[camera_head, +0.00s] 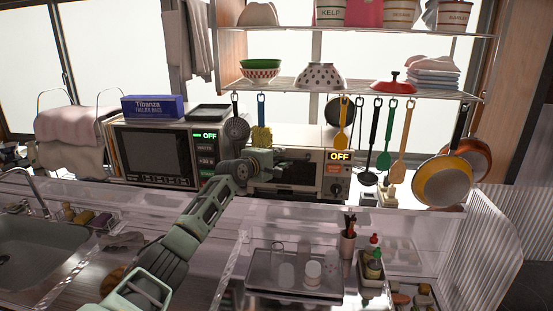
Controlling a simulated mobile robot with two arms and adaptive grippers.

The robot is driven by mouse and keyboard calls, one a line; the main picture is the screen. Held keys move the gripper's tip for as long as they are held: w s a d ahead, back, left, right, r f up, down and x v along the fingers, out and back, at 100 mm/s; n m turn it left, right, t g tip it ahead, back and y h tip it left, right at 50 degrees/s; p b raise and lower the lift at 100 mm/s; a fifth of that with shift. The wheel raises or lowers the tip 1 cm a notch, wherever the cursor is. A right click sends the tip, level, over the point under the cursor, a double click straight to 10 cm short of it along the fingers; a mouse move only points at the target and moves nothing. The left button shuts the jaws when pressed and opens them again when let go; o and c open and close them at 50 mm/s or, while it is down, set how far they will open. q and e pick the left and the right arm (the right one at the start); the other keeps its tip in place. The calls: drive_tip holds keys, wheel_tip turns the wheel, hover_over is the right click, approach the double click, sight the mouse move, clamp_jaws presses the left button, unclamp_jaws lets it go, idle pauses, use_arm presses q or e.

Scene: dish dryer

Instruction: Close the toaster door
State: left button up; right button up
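The toaster (338,181) stands at the back of the counter in the middle of the picture. Its right-hand panel has a lit OFF display and an orange label. Its dark front opening (297,173) shows left of that panel. My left arm reaches up from the bottom left, and my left gripper (272,158) is in front of the toaster's left part, hiding some of it. The fingers are too small and dark to tell whether they are open or touching the toaster. The door's exact angle is unclear. My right gripper is out of view.
A microwave (155,153) with a blue box (153,106) on top stands left of the toaster. Several utensils and pans hang from the shelf (350,88) above. A clear raised ledge (330,222) runs in front, with a tray of glasses (262,280) nearer. A sink (30,255) is at left.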

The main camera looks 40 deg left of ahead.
use_arm(q)
drive_tip(key=shift+s+d+f, duration=0.1)
drive_tip(key=shift+s+f, duration=0.05)
drive_tip(key=shift+s, duration=0.15)
drive_tip(key=v, duration=1.1)
drive_tip(key=shift+s+r, duration=0.25)
